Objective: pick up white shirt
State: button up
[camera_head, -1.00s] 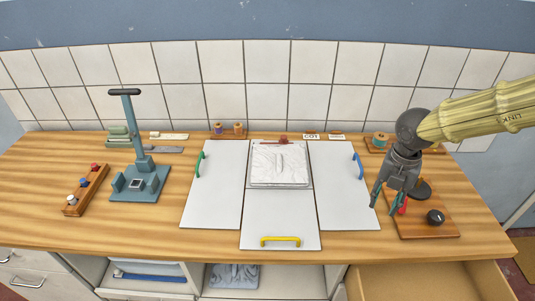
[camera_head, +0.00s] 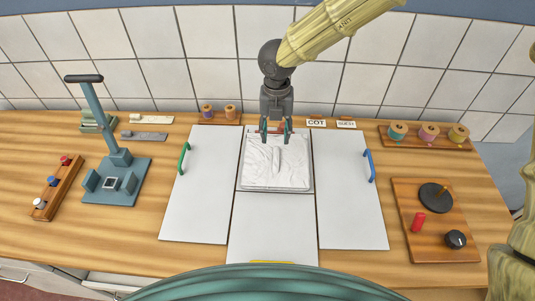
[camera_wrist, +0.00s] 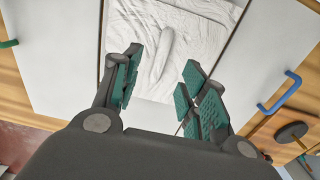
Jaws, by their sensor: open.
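The white shirt (camera_head: 290,172) lies folded flat, with wrinkles and a raised ridge in its middle, on the central panel of the white board (camera_head: 272,225). It also shows in the wrist view (camera_wrist: 192,40), beyond my fingertips. My gripper (camera_head: 275,130) is open and points down over the back edge of the shirt. In the wrist view my gripper (camera_wrist: 163,72) has its two green-padded fingers apart, with nothing between them. I cannot tell its exact height above the cloth.
White side panels flank the shirt, with a green handle (camera_head: 184,158) left and a blue handle (camera_head: 369,165) right. A blue-grey press stand (camera_head: 120,160) is at left. A wooden board with a black knob (camera_head: 456,239) is at right. Thread spools (camera_head: 428,133) stand at back right.

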jog(key=p, duration=0.1)
send_over(276, 155)
jog(key=f, duration=0.4)
jog(key=shift+w+a+f, duration=0.2)
jog(key=shift+w+a, duration=0.1)
jog(key=shift+w, duration=0.1)
jog(key=shift+s+d+f, duration=0.1)
jog(key=shift+s+d, duration=0.05)
jog(key=shift+s, duration=0.05)
notch_tip(276, 155, down, 4)
jog(key=shift+s+d+f+p, duration=0.1)
jog(key=shift+d+f+p, duration=0.1)
jog(key=shift+p, duration=1.05)
jog(key=shift+s+f, duration=0.1)
grip_shut()
